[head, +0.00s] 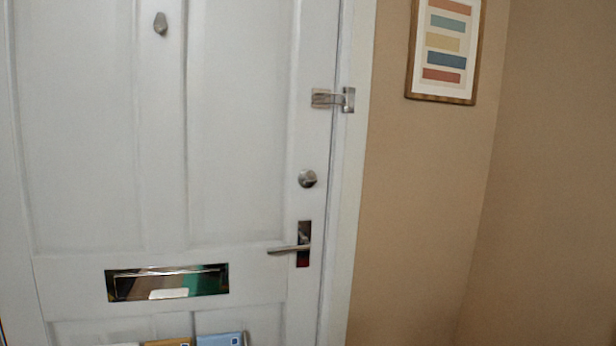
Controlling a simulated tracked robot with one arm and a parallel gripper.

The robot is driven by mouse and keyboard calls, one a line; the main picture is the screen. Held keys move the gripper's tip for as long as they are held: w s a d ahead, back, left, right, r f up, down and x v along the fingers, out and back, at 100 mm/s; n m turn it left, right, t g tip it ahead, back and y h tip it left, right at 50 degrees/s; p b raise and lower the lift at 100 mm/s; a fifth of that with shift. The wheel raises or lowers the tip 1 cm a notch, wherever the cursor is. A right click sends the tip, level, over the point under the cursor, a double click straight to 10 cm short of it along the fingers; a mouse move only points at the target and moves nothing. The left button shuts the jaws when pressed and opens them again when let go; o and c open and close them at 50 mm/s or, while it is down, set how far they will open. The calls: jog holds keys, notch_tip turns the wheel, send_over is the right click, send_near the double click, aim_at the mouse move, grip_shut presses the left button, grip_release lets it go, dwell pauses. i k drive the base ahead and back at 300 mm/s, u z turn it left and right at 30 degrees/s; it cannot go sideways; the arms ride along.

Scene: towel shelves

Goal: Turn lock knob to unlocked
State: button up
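A round silver lock knob (307,179) sits near the right edge of the white panelled door (90,130), above the lever handle. Which way the knob is turned is too small to tell. The silver lever handle (290,248) on its dark plate points left. A metal latch (333,99) higher up bridges the door and its frame. The door is shut. My gripper does not show in the head view.
A brass-dark mail slot (168,283) is low in the door, and a small knob or viewer cover (160,23) is near the top. Several flat items, one blue (220,340), show at the bottom edge. A framed picture (444,48) hangs on the beige wall at right.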

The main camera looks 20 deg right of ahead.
aim_at(308, 180)
jog(key=i, duration=1.2)
